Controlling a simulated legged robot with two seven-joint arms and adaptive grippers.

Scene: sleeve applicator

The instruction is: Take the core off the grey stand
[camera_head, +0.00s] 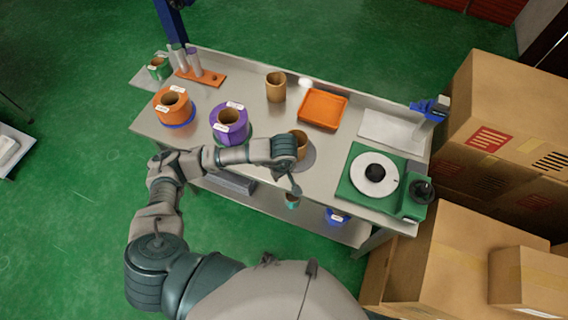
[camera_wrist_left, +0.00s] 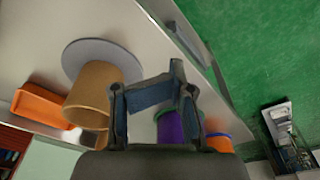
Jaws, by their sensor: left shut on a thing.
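The core, a brown cardboard tube (camera_head: 301,141), stands upright on the round grey stand (camera_head: 309,163) near the table's front edge. In the left wrist view the core (camera_wrist_left: 97,88) sits on the grey disc of the stand (camera_wrist_left: 88,56). My left gripper (camera_head: 292,170) is at the core's near left side, partly covering it in the head view. In the left wrist view my left gripper (camera_wrist_left: 150,95) has one finger against the core's edge and is shut on it; the exact contact is hard to see. My right gripper is not in view.
A purple roll (camera_head: 229,126) and an orange roll (camera_head: 173,106) stand to the left. Another brown tube (camera_head: 276,87) and an orange tray (camera_head: 323,109) are behind. A green device with a white disc (camera_head: 352,201) is at right. Cardboard boxes (camera_head: 507,105) stand beyond the table.

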